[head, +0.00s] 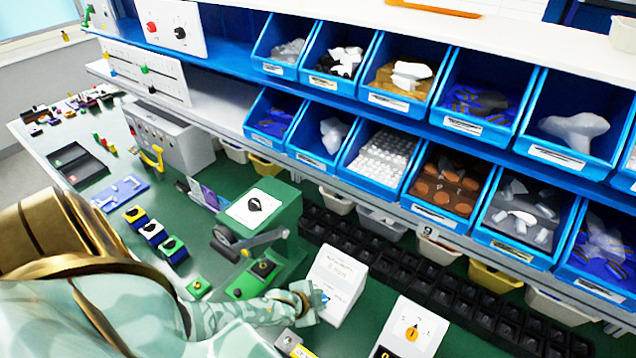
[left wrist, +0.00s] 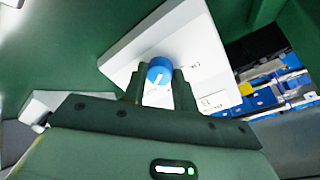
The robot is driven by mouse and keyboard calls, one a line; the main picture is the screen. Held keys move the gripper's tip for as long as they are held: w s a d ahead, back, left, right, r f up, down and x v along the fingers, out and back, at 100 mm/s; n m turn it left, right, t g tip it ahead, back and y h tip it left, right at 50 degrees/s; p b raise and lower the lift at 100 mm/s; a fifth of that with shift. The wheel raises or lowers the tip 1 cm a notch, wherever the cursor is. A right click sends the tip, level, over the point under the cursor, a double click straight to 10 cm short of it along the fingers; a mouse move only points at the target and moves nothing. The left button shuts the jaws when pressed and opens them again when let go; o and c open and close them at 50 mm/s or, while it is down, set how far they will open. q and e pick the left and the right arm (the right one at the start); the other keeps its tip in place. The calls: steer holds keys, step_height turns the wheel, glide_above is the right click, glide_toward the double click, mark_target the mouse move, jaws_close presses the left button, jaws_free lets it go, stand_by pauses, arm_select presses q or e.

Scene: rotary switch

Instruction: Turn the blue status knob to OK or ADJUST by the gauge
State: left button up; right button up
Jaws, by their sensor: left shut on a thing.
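The blue status knob (left wrist: 159,70) sits on a white slanted panel (head: 337,284) and carries a white pointer line. The panel also fills the middle of the left wrist view (left wrist: 205,60). Its printed labels are too small or too covered to read. My left gripper (head: 306,293) is at the panel's left side in the head view. In the left wrist view its two fingers (left wrist: 160,88) stand on either side of the knob, shut on it. In the head view the gripper hides most of the knob. My right gripper is not in view. I cannot tell which dial is the gauge.
A green box with a white dial face (head: 252,207) and a grey lever stands behind my left arm. Another white panel with an orange knob (head: 412,333) is to the right. Black trays (head: 440,282) and blue bins (head: 480,110) line the back.

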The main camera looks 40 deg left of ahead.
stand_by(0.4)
arm_select(q)
steer(key=o, duration=1)
steer(key=p+v, duration=0.5)
steer(key=v, duration=1.1)
steer(key=shift+s+r, duration=0.1)
